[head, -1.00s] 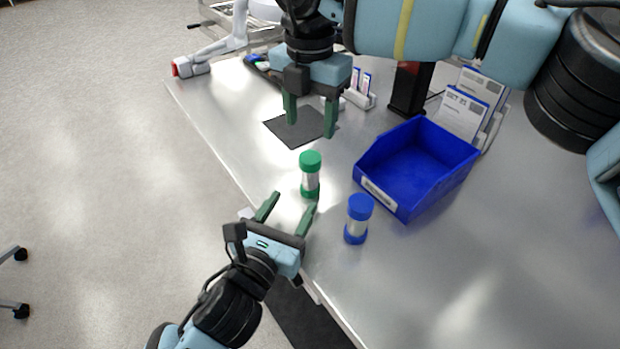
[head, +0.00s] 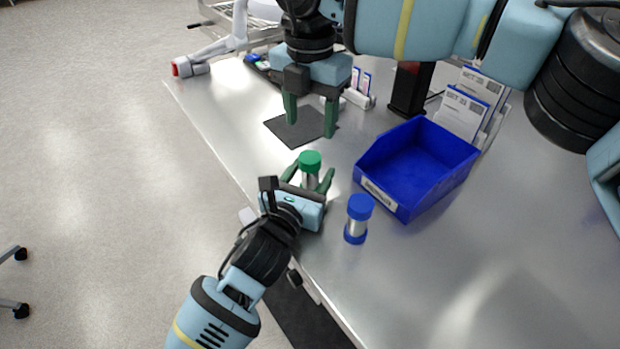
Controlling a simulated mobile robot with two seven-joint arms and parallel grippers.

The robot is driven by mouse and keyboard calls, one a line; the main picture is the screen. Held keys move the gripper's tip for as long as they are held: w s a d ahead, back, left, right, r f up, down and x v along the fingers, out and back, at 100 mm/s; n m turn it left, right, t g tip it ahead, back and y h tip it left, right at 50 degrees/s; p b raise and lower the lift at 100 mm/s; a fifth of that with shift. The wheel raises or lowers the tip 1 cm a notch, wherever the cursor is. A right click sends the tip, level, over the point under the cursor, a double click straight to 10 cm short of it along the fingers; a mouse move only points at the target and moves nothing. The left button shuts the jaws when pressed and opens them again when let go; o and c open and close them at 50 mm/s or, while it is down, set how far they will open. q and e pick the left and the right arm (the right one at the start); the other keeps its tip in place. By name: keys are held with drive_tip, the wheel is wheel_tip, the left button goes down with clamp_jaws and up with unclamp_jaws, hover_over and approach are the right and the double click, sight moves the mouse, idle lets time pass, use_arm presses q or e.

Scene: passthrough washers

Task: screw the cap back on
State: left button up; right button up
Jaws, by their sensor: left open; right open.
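A small upright cylinder with a green cap (head: 310,160) and a pale body (head: 309,178) stands on the metal table. My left gripper (head: 310,176) is open, with one finger on each side of this cylinder. I cannot tell whether the fingers touch it, and the gripper hides its base. A similar cylinder with a blue cap (head: 360,206) and a blue base stands upright to the right. My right gripper (head: 310,128) is open and empty, pointing down above the table behind the green-capped cylinder.
A blue open bin (head: 383,196) stands right of the cylinders. A dark mat (head: 283,130) lies under my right gripper. Card holders (head: 462,112) and a black post (head: 408,92) stand at the back. The table (head: 470,270) is clear at front right.

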use_arm(q)
clamp_jaws()
use_arm(e)
drive_tip(key=n, duration=0.4)
drive_tip(key=shift+n, duration=0.4)
drive_tip(key=n, duration=1.8)
drive_tip(key=shift+n, duration=0.3)
drive_tip(key=n, duration=0.3)
drive_tip(key=shift+n, duration=0.3)
